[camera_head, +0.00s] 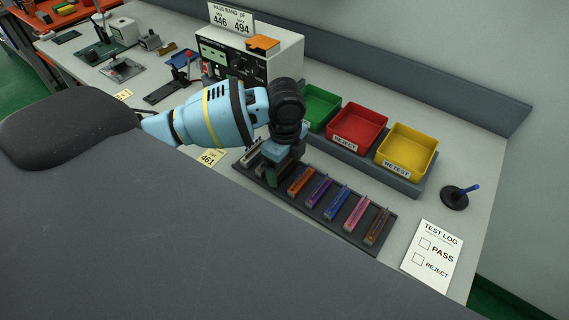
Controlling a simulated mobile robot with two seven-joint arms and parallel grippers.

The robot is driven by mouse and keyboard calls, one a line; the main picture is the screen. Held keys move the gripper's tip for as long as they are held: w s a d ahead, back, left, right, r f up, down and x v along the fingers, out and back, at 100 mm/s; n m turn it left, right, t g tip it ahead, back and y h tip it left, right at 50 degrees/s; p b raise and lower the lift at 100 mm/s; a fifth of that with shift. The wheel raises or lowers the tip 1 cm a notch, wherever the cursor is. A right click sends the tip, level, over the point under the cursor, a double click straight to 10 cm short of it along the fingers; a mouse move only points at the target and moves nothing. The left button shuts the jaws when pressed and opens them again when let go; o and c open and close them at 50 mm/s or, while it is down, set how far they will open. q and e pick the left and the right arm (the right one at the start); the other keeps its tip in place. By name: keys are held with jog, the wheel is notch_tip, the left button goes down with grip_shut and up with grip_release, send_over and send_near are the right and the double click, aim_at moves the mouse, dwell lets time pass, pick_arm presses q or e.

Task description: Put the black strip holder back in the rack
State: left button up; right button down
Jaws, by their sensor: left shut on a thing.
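The dark rack (299,203) lies on the bench with a row of strip holders in it. From left to right I see a pale grey one, then orange (301,180), purple (319,190), blue (337,202), pink (357,213) and brown (377,226) ones. My left gripper (275,176) is over the left part of the rack, between the pale and orange holders. It is shut on a dark piece, seemingly the black strip holder, mostly hidden by the gripper. I cannot tell whether that piece touches the rack. My right gripper is not in view.
Behind the rack stand green (318,106), red (358,128) and yellow (408,149) bins. A white meter box (290,59) stands behind my left arm. A TEST LOG sheet (433,256) and a black stand with a blue pen (455,198) are at right.

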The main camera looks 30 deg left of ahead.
pick_arm(q)
jog(key=shift+f, duration=0.1)
jog(key=o, duration=0.9)
jog(key=shift+o, duration=0.2)
notch_tip(320, 180, up, 12)
jog(key=shift+r, duration=0.1)
dwell(0.5)
